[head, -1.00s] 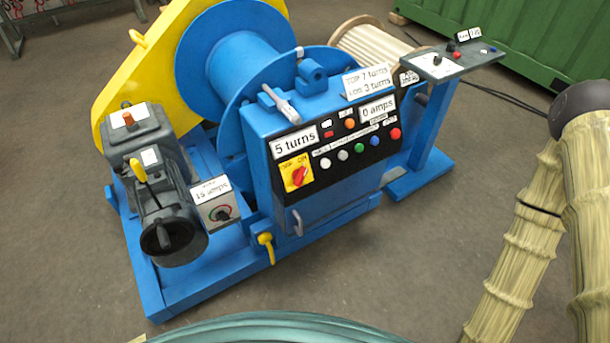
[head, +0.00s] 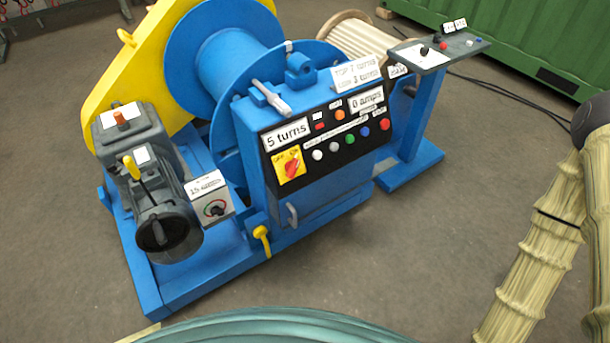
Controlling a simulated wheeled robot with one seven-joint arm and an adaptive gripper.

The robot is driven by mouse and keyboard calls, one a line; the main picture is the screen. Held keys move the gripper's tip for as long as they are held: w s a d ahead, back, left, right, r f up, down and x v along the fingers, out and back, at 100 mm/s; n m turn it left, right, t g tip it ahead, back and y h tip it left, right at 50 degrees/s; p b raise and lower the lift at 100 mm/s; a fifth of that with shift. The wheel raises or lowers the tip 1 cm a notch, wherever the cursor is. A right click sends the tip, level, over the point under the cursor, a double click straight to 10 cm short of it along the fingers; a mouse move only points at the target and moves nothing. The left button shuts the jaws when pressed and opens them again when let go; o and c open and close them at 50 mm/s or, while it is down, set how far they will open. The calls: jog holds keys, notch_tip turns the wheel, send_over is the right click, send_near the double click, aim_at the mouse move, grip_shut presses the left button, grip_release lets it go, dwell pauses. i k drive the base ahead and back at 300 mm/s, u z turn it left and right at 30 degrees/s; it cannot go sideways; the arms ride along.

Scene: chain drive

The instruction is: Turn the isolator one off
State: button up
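The isolator is a red rotary knob on a yellow plate (head: 289,166) at the left of the black control panel (head: 330,128). The plate carries small dark lettering, with OFF at the upper left and ON at the upper right. The knob looks tilted, its upper end toward the ON side. The panel sits on the front of a blue cabinet (head: 330,195) of the winch. My gripper is not in the head view. Part of my arm, in a cream sleeve, shows at the right edge, apart from the cabinet.
A grey motor (head: 165,220) and a small box with a dial (head: 213,207) stand left of the cabinet. A control pedestal (head: 440,50) stands to the right. A teal curved surface fills the bottom edge. Open floor (head: 430,250) lies in front.

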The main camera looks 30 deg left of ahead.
aim_at(291, 166)
jog(key=u, duration=0.05)
jog(key=k, duration=0.25)
jog(key=u, duration=0.75)
